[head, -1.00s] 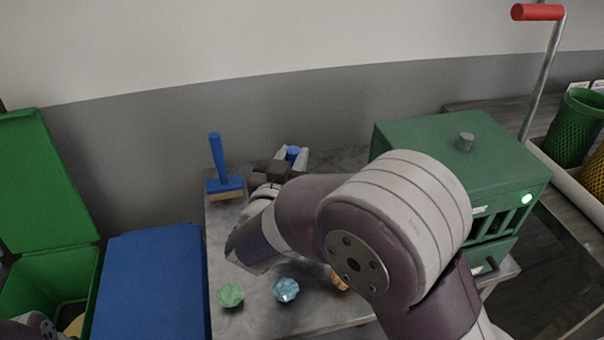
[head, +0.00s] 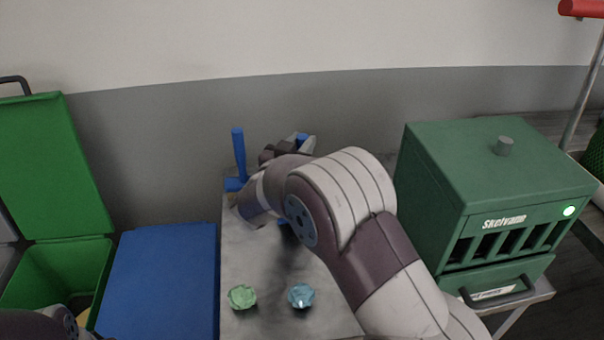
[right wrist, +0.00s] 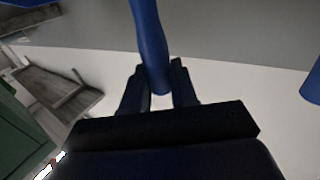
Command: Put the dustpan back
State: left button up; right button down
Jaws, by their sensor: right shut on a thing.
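My right gripper (head: 306,143) is at the back of the metal table, shut on a blue handle, which I take to be the dustpan's (head: 302,137). In the right wrist view the blue handle (right wrist: 149,45) runs between the two fingertips (right wrist: 160,88). A blue part shows below my right arm (head: 275,233), likely the pan, mostly hidden by the arm. A blue brush (head: 239,152) stands upright left of the gripper, its lower part covered by my arm. My left gripper is out of view.
A green crumpled piece (head: 242,297) and a light blue one (head: 301,295) lie on the table's (head: 262,318) front. A green machine (head: 500,190) stands right. A blue box (head: 160,280) and open green bin (head: 55,270) stand left. The wall is close behind.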

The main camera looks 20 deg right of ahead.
notch_tip(320, 180, down, 4)
jog(key=shift+f+b, duration=0.15)
jog(key=shift+b, duration=0.2)
jog(key=shift+s+f, duration=0.1)
jog(key=c, duration=0.9)
grip_release()
jog(key=shift+r, duration=0.2)
jog(key=p+v, duration=0.1)
jog(key=v, duration=1.1)
jog(key=shift+a, duration=0.1)
